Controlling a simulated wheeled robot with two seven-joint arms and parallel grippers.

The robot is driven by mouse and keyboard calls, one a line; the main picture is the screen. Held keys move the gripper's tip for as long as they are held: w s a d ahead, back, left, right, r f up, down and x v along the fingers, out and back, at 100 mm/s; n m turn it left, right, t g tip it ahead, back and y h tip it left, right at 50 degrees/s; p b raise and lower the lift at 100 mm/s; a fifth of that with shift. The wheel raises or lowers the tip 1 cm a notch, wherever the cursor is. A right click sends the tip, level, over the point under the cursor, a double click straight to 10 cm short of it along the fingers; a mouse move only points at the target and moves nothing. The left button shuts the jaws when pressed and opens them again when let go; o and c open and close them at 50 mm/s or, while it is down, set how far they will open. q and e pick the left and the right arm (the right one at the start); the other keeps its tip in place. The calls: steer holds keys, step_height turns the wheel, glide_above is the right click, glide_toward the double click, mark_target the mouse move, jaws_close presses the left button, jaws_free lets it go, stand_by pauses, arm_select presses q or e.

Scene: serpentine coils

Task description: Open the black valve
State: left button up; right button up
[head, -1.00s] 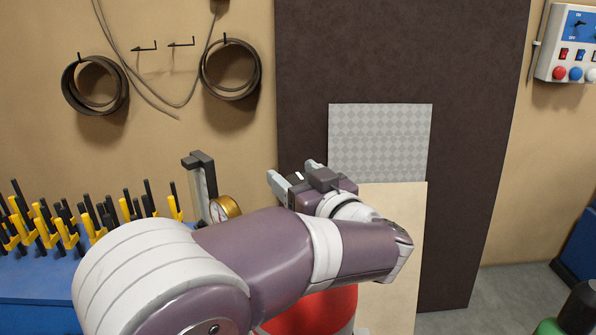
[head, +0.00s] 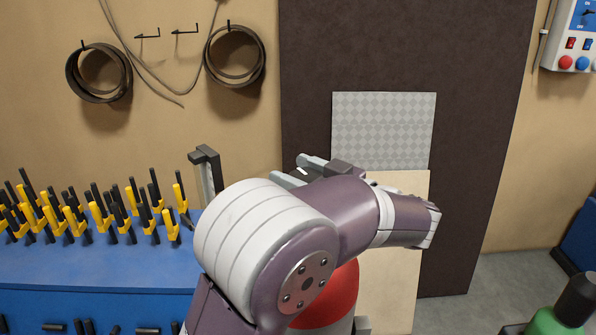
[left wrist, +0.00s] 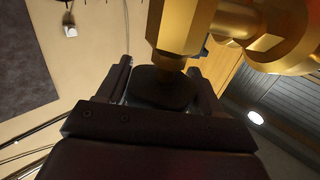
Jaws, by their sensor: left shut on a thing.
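The black valve knob (left wrist: 165,88) shows in the left wrist view, dark and rounded, below a brass fitting (left wrist: 182,38). My left gripper (left wrist: 160,75) has one finger on each side of the knob and is shut on it. In the head view my left gripper (head: 299,170) points away to the upper left, above a red tank (head: 338,298). My arm hides the valve and most of the tank there. My right gripper is not in view.
A blue bench (head: 90,262) with several yellow-and-black clamps (head: 100,218) stands at the left. A dark upright handle (head: 204,165) rises beside my arm. A dark panel (head: 470,150) leans behind, and a green bottle (head: 560,322) is at lower right.

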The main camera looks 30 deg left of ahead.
arm_select(q)
steer(key=o, duration=1)
steer(key=shift+c, duration=0.2)
steer(key=shift+d+f, duration=0.1)
steer(key=shift+d, duration=0.15)
steer(key=s+d+b, duration=0.2)
steer(key=d+b, duration=0.1)
steer(key=d, duration=0.9)
